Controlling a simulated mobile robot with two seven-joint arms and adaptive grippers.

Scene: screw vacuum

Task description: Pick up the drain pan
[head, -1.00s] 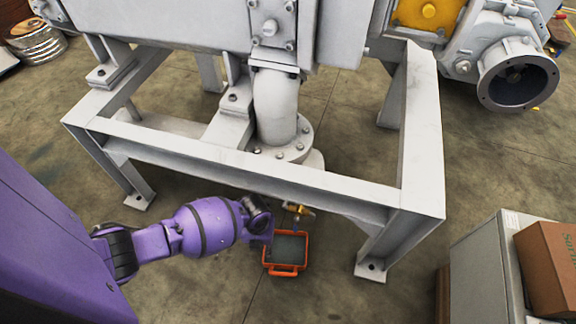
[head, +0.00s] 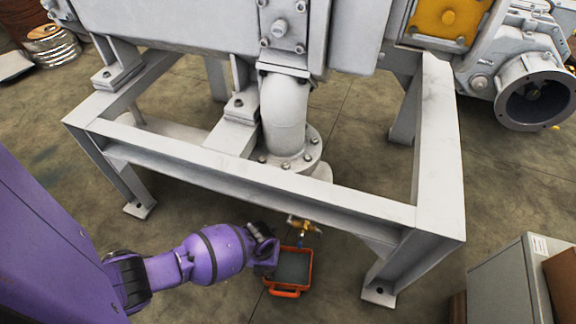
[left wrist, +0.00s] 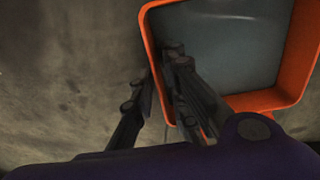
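The drain pan (head: 293,267) is an orange-rimmed tray with a dark grey inside and a handle at its front. It lies on the floor below a brass valve (head: 302,225) under the machine's frame. In the left wrist view the pan's orange rim (left wrist: 277,98) fills the upper right. My right gripper is not in view.
The light grey machine frame (head: 260,175) stands over and behind the pan, with a leg (head: 395,262) to its right. A grey cabinet (head: 505,285) with a brown box is at the lower right. Floor is clear between leg and pan.

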